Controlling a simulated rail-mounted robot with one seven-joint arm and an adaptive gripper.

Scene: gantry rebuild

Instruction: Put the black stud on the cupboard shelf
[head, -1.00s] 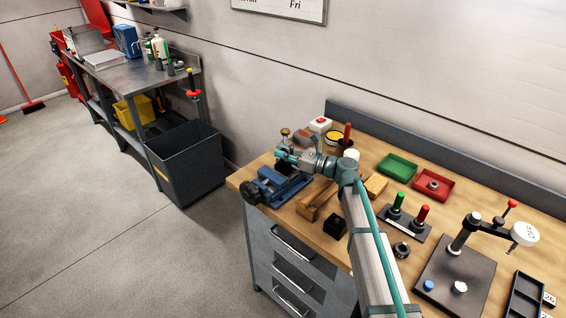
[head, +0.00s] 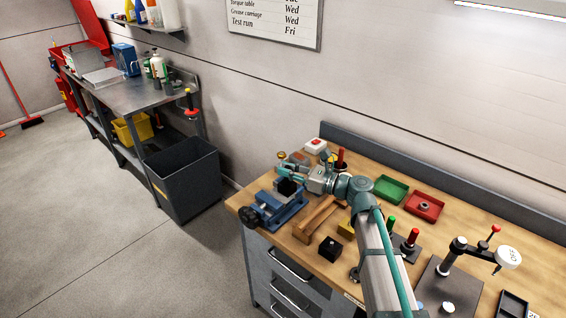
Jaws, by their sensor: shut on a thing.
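My gripper (head: 284,171) is at the left end of my arm, over the back of the blue vise (head: 284,212) on the wooden bench. Its teal fingers are small in the picture and look shut. A dark piece (head: 289,187), which I take for the black stud, shows right below the fingers at the vise jaws. I cannot tell whether it still touches the vise. No cupboard shelf can be made out in this view.
A brass-topped item (head: 281,155) and a red-and-white button box (head: 315,145) stand close behind my gripper. A wooden holder (head: 318,218), a black block (head: 329,249), a green tray (head: 391,189) and a red tray (head: 425,206) are on the bench. Open floor lies left.

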